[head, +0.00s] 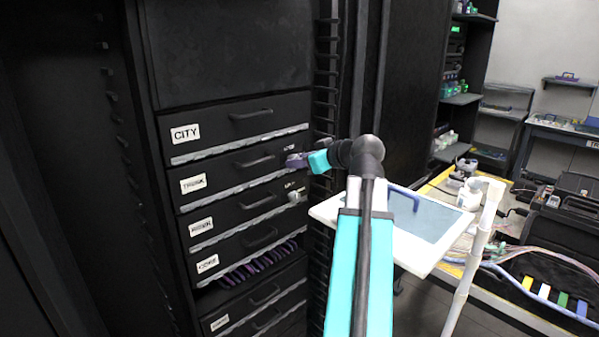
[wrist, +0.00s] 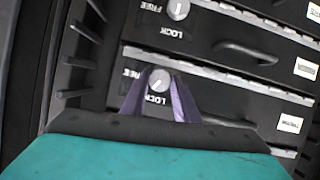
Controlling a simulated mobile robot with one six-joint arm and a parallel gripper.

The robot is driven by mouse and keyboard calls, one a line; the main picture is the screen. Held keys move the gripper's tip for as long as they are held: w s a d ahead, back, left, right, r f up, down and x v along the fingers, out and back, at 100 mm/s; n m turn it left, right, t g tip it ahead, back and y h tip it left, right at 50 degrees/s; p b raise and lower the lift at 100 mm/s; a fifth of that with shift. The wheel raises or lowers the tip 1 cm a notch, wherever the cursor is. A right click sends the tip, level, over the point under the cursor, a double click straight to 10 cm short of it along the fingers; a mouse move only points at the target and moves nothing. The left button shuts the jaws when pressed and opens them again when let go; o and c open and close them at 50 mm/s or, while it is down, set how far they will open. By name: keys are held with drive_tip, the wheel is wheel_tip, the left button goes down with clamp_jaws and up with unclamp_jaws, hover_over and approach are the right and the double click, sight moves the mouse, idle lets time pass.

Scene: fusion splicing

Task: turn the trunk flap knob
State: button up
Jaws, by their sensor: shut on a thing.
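The flap labelled TRUNK (head: 215,180) is in the black rack, under the CITY flap (head: 215,127), and appears closed. My gripper (head: 292,161) is at the right end of the TRUNK flap. In the wrist view, which is upside down, its purple fingers (wrist: 160,95) stand on either side of the round silver knob (wrist: 160,79) and are shut on it. The knob's mark looks slanted, between the words LOCK (wrist: 157,99) and FREE (wrist: 132,73). In the head view the fingers hide this knob.
A neighbouring knob (wrist: 178,9) has its mark pointing to LOCK. Flap handles (head: 257,161) stick out left of my gripper. A white-rimmed tray (head: 400,247) is close to my arm's right. Cables (head: 540,262) and a cluttered workbench (head: 447,190) lie farther right.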

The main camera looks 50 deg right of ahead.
drive_tip(key=shift+a+n+h+b, duration=0.15)
drive_tip(key=shift+n+h+b, duration=0.5)
drive_tip(key=shift+n+b, duration=0.5)
drive_tip(key=shift+a+n+h+b, duration=0.1)
drive_tip(key=shift+n+h+b, duration=0.6)
drive_tip(key=shift+b, duration=0.85)
drive_tip(key=o, duration=1.1)
drive_tip(key=shift+c, duration=0.2)
